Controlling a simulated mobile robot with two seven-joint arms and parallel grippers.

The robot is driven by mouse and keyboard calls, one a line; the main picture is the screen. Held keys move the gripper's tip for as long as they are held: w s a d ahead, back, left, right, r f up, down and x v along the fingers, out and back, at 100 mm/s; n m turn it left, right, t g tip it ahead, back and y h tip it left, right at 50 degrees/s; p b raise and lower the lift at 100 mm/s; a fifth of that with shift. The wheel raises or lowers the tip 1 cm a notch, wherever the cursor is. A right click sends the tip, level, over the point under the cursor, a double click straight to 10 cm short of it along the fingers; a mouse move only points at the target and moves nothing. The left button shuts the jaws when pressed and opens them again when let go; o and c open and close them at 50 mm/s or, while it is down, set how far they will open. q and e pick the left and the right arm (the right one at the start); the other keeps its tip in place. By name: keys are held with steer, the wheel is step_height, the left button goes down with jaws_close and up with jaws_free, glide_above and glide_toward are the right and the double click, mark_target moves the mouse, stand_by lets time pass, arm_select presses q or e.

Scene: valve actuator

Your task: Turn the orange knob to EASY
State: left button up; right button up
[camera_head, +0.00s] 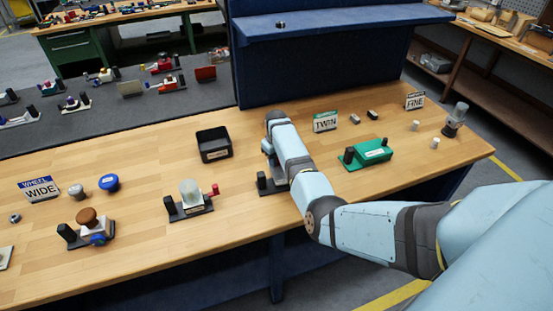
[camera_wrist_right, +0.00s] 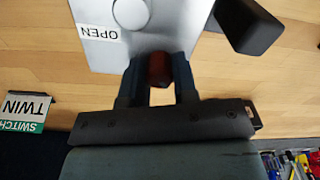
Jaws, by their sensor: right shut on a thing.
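My right gripper (camera_wrist_right: 158,82) is shut on a dark reddish-brown knob (camera_wrist_right: 160,68) at the edge of a pale grey plate (camera_wrist_right: 105,52). The plate carries a round light disc (camera_wrist_right: 131,12) and a label reading OPEN (camera_wrist_right: 99,33). A black block (camera_wrist_right: 247,25) stands beside it. In the head view my right forearm hides most of this device; its black post (camera_head: 262,181) shows. An orange-brown knob (camera_head: 87,216) sits on another device at the front left, apart from my gripper. No EASY label is readable. My left gripper is not in view.
A device with a clear cylinder (camera_head: 190,193) and a red side knob stands left of my arm. A black bin (camera_head: 213,144) is behind it.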

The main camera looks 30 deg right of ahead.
steer(key=n, duration=0.6)
steer(key=shift+n, duration=1.2)
steer(key=o, duration=0.9)
steer(key=shift+o, duration=0.2)
